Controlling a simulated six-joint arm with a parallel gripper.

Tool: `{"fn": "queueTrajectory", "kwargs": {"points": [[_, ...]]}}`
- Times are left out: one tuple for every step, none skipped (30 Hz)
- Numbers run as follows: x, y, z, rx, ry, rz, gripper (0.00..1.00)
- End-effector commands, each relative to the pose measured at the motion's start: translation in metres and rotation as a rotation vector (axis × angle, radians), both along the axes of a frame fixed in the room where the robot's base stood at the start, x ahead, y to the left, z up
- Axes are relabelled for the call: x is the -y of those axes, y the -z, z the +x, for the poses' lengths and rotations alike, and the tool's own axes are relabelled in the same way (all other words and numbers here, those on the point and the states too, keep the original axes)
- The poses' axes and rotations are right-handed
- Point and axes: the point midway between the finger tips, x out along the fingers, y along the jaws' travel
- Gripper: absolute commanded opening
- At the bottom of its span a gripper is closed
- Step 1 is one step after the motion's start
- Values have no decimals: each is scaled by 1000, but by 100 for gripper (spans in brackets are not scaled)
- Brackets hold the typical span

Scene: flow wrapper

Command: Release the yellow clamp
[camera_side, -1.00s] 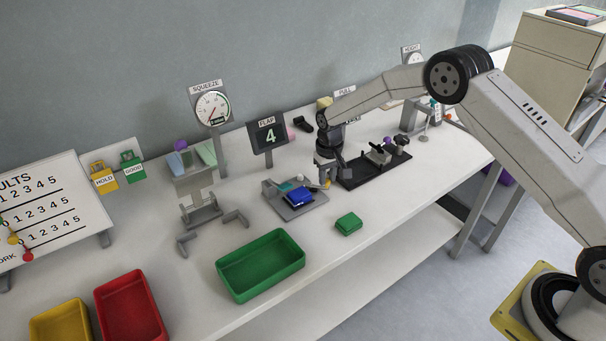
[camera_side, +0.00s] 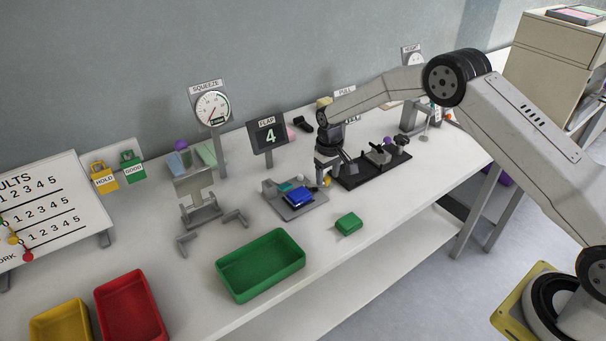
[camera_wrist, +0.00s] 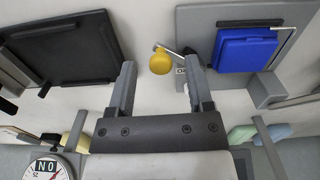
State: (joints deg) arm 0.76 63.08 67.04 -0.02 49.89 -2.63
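The yellow clamp shows as a round yellow knob (camera_wrist: 161,62) on a thin metal lever beside the grey fixture (camera_wrist: 190,28). In the side view the knob (camera_side: 327,181) is small, just right of the fixture (camera_side: 292,209). My gripper (camera_wrist: 159,70) is open, with one finger on each side of the knob and a gap to both. In the side view my gripper (camera_side: 327,172) is low over the bench at the knob. A blue pack (camera_wrist: 246,50) lies on the fixture, under a thin metal bar. I cannot tell the fingers' exact height relative to the knob.
A black fixture (camera_side: 358,179) stands close on the right. A green pack (camera_side: 349,223) and a green tray (camera_side: 260,264) are in front. The FLAP sign (camera_side: 268,137) reads 4. A SQUEEZE gauge (camera_side: 211,105) stands at the back left.

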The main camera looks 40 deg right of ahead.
Motion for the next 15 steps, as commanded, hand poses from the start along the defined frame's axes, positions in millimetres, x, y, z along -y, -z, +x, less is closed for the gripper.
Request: {"fn": "queueTrajectory", "kwargs": {"points": [[0,0,0,0,0,0,66],[0,0,0,0,0,0,66],[0,0,0,0,1,0,66],[0,0,0,0,1,0,66],[0,0,0,0,1,0,66],[0,-1,0,0,1,0,66],[0,-1,0,0,1,0,66],[0,-2,0,1,1,0,66],[0,-4,0,1,1,0,66],[0,-6,0,1,1,0,66],[0,-8,0,1,1,0,66],[0,-11,0,1,1,0,66],[0,-14,0,1,1,0,66],[0,-17,0,1,1,0,66],[0,-21,0,1,1,0,66]]}}
